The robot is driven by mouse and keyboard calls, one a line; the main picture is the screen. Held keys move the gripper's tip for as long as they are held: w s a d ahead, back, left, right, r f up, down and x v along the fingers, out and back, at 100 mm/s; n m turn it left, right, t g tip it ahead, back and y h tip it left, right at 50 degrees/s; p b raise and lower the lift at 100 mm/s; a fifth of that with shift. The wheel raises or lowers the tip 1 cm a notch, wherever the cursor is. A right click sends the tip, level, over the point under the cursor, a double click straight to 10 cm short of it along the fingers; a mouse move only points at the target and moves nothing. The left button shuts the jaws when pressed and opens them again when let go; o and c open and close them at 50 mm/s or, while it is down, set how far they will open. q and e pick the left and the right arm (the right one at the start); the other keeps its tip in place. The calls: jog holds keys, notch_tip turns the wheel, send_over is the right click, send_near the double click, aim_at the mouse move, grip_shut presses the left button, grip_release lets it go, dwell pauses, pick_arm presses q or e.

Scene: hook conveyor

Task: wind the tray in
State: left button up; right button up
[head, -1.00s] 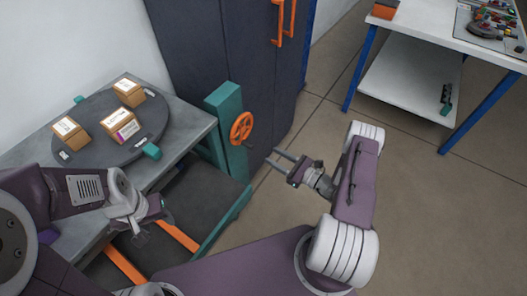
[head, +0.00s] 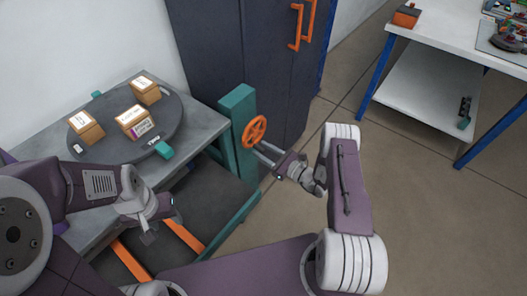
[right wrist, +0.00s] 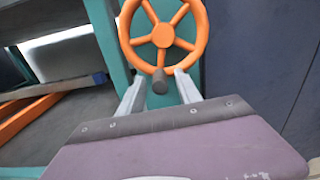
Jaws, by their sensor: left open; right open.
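An orange handwheel (head: 255,130) is mounted on a teal post (head: 238,115); it also shows in the right wrist view (right wrist: 163,36). A dark handle knob (right wrist: 160,80) sits at its lower rim. My right gripper (head: 261,150) is open at the wheel's lower side. In the right wrist view its fingers stand on either side of the knob; I cannot tell whether they touch it. A dark tray (head: 205,192) with a teal edge lies low beside the post, above orange rails (head: 184,236). My left gripper (head: 160,222) is open and empty over the tray's near left side.
A grey table (head: 196,135) carries a dark round turntable (head: 105,108) with three labelled boxes. A dark cabinet (head: 215,50) with orange handles stands behind the post. A white workbench (head: 455,45) is at the upper right. The floor right of my right arm is clear.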

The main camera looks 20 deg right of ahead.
grip_shut()
dwell(1.3)
